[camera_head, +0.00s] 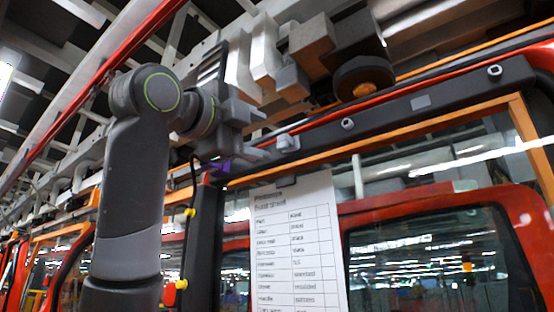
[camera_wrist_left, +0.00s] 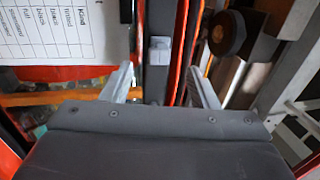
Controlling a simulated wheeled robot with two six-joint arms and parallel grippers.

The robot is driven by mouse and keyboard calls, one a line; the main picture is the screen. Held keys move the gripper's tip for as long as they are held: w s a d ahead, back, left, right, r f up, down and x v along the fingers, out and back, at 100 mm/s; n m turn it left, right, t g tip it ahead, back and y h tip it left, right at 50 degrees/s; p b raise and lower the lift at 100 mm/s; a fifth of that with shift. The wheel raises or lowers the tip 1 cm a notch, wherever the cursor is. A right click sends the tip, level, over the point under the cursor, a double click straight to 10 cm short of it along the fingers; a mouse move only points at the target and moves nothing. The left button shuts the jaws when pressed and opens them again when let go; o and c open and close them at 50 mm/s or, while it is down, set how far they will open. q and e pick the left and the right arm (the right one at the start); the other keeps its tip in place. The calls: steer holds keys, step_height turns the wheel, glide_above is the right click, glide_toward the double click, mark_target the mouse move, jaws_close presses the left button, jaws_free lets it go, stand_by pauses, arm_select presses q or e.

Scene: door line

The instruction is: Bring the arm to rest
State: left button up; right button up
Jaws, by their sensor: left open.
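My left arm (camera_head: 135,190) rises from the lower left in the head view and bends at a raised elbow. My left gripper (camera_head: 260,135) points right, just short of a small light-grey block (camera_head: 287,143) on the dark rail. My right gripper is in neither view.
A dark rail (camera_head: 420,102) with knobs runs above an orange frame (camera_head: 440,121). A printed sheet (camera_head: 300,240) hangs below it. A red door frame (camera_head: 520,215) with glass stands at right. Grey machinery with a dark round part (camera_head: 364,78) is close above the gripper.

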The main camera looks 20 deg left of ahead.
arm_select(q)
steer(key=b+v, duration=0.4)
steer(key=v, duration=0.6)
steer(key=shift+s+r, duration=0.2)
steer(key=shift+r, duration=0.1)
